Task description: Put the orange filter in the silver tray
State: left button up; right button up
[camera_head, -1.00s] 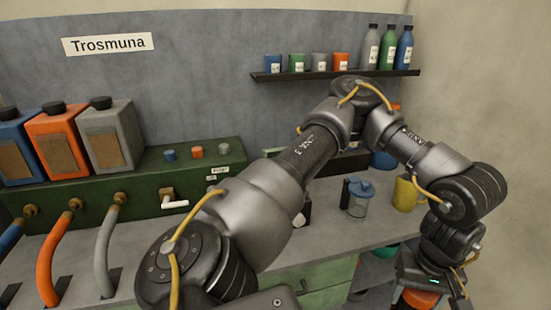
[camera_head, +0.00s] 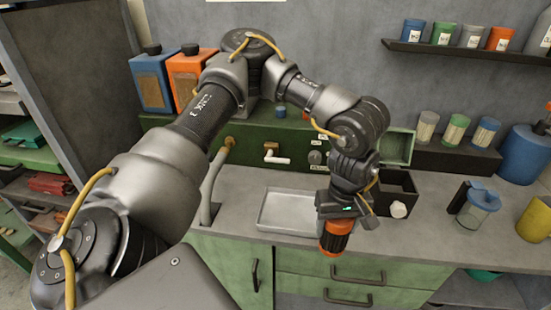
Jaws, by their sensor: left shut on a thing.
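My left gripper (camera_head: 345,212) points down, shut on the orange filter (camera_head: 337,236), an orange cylinder with a dark band. Its upper part is hidden by the gripper. The silver tray (camera_head: 272,222) is a shallow, empty-looking rectangular tray on the grey counter, just left of the filter in the picture. The filter overlaps the tray's right end and the counter's front edge in view; its height above them is hard to tell. My right gripper is not in view.
A dark open box (camera_head: 399,183) stands right of the gripper. A clear jar with a blue lid (camera_head: 478,206) and a yellow mug (camera_head: 537,222) stand further right. Several capped cylinders (camera_head: 455,130) stand in a dark rack behind. A grey hose (camera_head: 211,185) rises left of the tray.

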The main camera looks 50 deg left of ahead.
pick_arm(q)
jog(key=shift+s+a+r+n, duration=0.1)
jog(key=shift+a+r+n, duration=0.1)
jog(key=shift+n, duration=0.5)
jog(key=s+a+r+n, duration=0.25)
jog(key=a+n, duration=0.25)
jog(key=n, duration=0.7)
jog(key=s+a+r+n, duration=0.2)
jog(key=a+r+n, duration=0.15)
jog(key=n, duration=0.85)
jog(key=w+a+f, duration=0.2)
jog(key=w+f, duration=0.2)
jog(key=w+a+f+p, duration=0.1)
jog(key=w+a+f, duration=0.1)
jog(key=w+f, duration=0.2)
jog(key=w+a+f+p, duration=0.1)
jog(key=w+a+f, duration=0.1)
jog(key=w+f, duration=0.3)
jog(key=shift+f, duration=0.5)
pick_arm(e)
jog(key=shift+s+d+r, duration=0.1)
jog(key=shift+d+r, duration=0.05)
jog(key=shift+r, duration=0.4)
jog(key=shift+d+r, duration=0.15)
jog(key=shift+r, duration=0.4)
pick_arm(q)
jog(key=shift+f, duration=0.1)
